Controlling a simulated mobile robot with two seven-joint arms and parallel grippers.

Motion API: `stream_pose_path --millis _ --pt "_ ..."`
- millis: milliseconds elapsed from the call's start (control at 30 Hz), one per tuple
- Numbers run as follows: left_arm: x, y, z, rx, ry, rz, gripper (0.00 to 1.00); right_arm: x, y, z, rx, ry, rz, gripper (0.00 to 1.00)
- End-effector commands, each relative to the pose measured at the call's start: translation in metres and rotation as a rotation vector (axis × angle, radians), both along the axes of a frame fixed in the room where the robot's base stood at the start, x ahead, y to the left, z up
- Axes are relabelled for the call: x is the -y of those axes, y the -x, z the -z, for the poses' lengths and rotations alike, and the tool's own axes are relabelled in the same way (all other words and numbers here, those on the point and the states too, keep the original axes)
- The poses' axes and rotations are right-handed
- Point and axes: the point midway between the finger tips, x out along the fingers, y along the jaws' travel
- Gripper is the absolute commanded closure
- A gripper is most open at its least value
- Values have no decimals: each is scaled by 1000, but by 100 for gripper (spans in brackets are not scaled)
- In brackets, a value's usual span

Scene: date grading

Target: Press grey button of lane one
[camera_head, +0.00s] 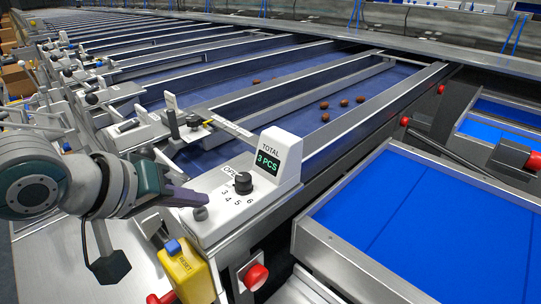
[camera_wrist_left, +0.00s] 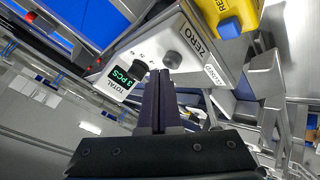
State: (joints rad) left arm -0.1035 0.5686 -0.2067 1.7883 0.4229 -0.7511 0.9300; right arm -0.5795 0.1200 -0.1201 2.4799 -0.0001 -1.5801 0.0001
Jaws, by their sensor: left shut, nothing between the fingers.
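The lane's white control box (camera_head: 240,205) stands at the near end of a blue lane. Its display (camera_head: 268,161) reads "TOTAL 3 PCS". A black dial (camera_head: 243,183) with numbers sits on its top. The grey button (camera_head: 200,213) is a small round knob on the box's near end; it also shows in the left wrist view (camera_wrist_left: 172,60), beside a "ZERO" label. My left gripper (camera_head: 203,198) is shut and empty, with its fingertips just above or beside the grey button. I cannot tell whether they touch it. In the left wrist view the shut fingertips (camera_wrist_left: 158,74) point towards the button.
A yellow box with a blue button marked "RESET" (camera_head: 186,265) hangs at the box's near side. A red button (camera_head: 256,277) sits below the box. Several brown dates (camera_head: 325,117) lie on the blue lane. A blue-lined tray (camera_head: 410,225) stands at the right.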

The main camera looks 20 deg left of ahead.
Motion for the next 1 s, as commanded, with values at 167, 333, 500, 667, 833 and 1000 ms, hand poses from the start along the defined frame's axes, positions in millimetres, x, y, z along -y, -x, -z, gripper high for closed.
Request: stream_pose_path --millis 167,333,500,667,833,1000 --pt "0 0 0 0 0 0 100 0 0 0 0 0 0 67" --pt "0 0 1 0 1 -1 100 0 0 1 0 0 0 67" --pt "0 0 3 0 1 0 100 0 0 2 0 0 0 67" --pt "0 0 5 0 1 0 100 0 0 2 -1 0 0 67" --pt "0 0 8 0 1 -1 100 0 0 3 -1 0 0 67" --pt "0 0 9 -1 1 0 100 0 0 4 -1 0 0 67"
